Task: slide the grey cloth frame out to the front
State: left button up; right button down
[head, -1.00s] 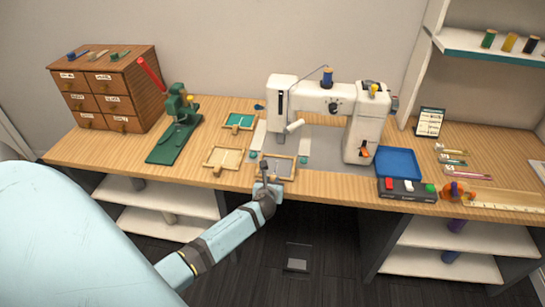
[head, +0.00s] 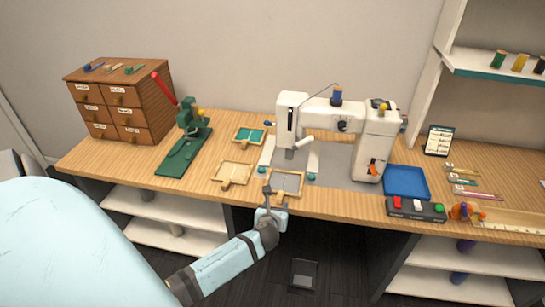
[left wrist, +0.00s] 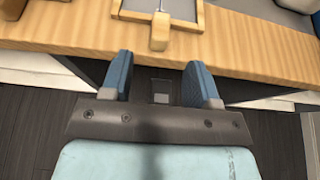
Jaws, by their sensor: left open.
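The grey cloth frame (head: 289,181) has a pale wooden rim and lies flat at the table's front edge, before the sewing machine (head: 368,143). Its short wooden handle points to the front. In the left wrist view the frame (left wrist: 178,8) is at the top, with its handle (left wrist: 159,33) centred ahead of the fingers. My left gripper (head: 269,209) is open and empty, just off the table's front edge. In the left wrist view its blue fingers (left wrist: 158,68) stand apart, short of the handle. My right gripper is not in view.
A cream cloth frame (head: 233,173) lies to the left, and a green cloth frame (head: 249,136) behind it. A green press (head: 185,150) stands farther left. A blue tray (head: 406,182) and a button box (head: 416,208) are at the right. Open floor lies before the table.

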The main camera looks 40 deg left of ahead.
pick_arm(q)
jog(key=v, duration=0.6)
jog(key=shift+s+d+r, duration=0.15)
jog(key=shift+s+d, duration=0.05)
jog(key=shift+s, duration=0.1)
jog(key=s+d+r+n+h+p, duration=0.2)
jog(key=s+d+n+h+p, duration=0.2)
jog(key=s+d+n, duration=0.4)
jog(key=s+d+r+n+h+p, duration=0.2)
jog(key=s+d+n+h+p, duration=0.2)
jog(key=d+n, duration=0.7)
jog(key=s+n+h, duration=0.2)
jog(key=s+n, duration=0.2)
jog(key=n, duration=0.3)
jog(key=shift+d+n+g, duration=0.3)
jog(key=shift+d, duration=0.05)
